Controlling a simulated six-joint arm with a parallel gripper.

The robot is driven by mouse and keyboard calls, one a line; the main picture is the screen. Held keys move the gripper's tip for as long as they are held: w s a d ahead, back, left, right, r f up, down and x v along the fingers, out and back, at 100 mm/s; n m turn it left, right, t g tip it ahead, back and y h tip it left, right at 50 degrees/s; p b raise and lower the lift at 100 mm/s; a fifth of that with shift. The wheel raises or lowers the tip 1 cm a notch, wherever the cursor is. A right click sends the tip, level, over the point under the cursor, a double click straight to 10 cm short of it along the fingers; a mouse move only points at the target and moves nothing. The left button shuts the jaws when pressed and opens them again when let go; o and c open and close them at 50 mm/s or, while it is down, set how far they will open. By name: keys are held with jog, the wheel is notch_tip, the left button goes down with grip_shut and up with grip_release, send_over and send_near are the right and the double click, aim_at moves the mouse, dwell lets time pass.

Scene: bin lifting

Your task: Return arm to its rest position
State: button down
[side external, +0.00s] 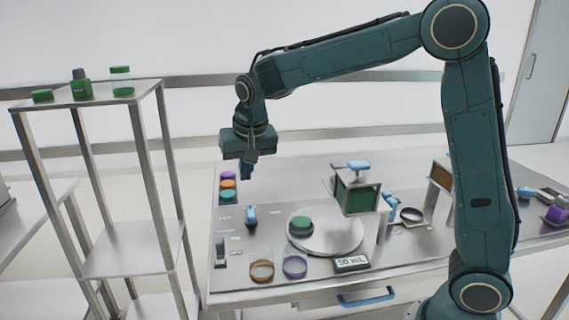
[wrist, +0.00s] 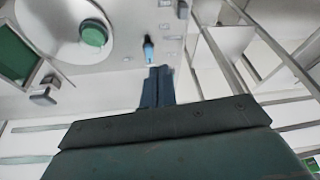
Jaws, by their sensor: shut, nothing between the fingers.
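My teal arm stretches out to the left over the steel workbench (side external: 230,281) in the side view. My gripper (side external: 247,176) hangs fingers down above the bench's left rear part, apart from the things on it. In the wrist view my gripper (wrist: 157,72) shows its two blue fingers together, with nothing held between them. A blue-topped item (side external: 251,216) stands on the bench below it and also shows past the fingertips in the wrist view (wrist: 148,48).
A shelf rack (side external: 130,262) with green-capped containers stands left. On the bench are a round plate (side external: 325,245) with a green lid (side external: 300,225), stacked coloured lids (side external: 228,184), two rings (side external: 262,271), a display (side external: 351,263) and a green-panelled box (side external: 357,198). Air above the bench's left side is clear.

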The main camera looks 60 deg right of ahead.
jog(key=s+d+r+n+t+y, duration=0.1)
jog(key=s+r+n, duration=0.35)
jog(key=s, duration=1.15)
jog(key=s+f+n+t, duration=0.1)
jog(key=s+f+n, duration=0.1)
jog(key=s, duration=1.1)
jog(key=shift+a+y, duration=0.25)
jog(key=shift+y, duration=0.15)
jog(key=shift+s, duration=0.1)
